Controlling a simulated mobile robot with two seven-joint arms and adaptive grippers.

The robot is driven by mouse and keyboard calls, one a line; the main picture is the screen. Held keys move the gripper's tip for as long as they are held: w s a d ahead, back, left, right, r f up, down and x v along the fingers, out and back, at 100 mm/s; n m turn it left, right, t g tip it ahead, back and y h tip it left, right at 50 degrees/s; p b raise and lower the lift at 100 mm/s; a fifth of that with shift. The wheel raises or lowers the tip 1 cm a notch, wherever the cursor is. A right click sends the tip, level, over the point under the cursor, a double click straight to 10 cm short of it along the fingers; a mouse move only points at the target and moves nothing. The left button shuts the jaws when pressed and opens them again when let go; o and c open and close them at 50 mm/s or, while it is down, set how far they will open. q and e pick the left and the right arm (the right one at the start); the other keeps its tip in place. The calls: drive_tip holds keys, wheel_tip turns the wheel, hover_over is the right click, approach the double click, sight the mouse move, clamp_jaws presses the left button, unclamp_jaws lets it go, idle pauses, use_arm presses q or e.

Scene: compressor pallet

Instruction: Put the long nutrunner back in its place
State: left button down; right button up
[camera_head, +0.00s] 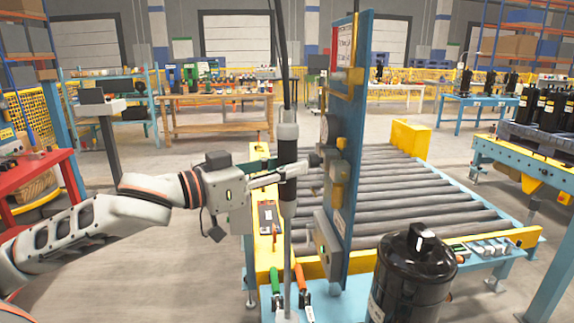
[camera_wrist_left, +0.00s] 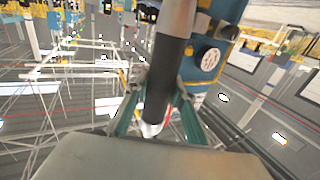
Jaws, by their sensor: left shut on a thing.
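The long nutrunner (camera_head: 288,150) stands upright, a tall grey and black tool with a thin shaft running down and a cable rising from its top. My left gripper (camera_head: 291,172) reaches in from the left and is shut on its dark middle section. In the left wrist view the tool's black grip (camera_wrist_left: 160,88) lies between the two green-edged fingers (camera_wrist_left: 158,118). The tool is just left of a blue upright panel (camera_head: 348,160). Its lower tip is near the blue front ledge; I cannot tell whether it touches. My right gripper is not in view.
A black compressor (camera_head: 412,275) stands at the front right. A roller conveyor (camera_head: 410,195) runs behind the panel. Open floor (camera_head: 140,270) is on the left.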

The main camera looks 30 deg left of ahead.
sight(278, 136)
use_arm(q)
drive_tip(key=shift+f+b, duration=0.4)
drive_tip(key=shift+f, duration=0.2)
idle(0.4)
drive_tip(key=shift+f+b, duration=0.55)
drive_tip(key=shift+f, duration=0.6)
idle(0.4)
drive_tip(key=c, duration=1.6)
unclamp_jaws()
drive_tip(key=shift+f, duration=0.3)
drive_tip(key=shift+r, duration=5.2)
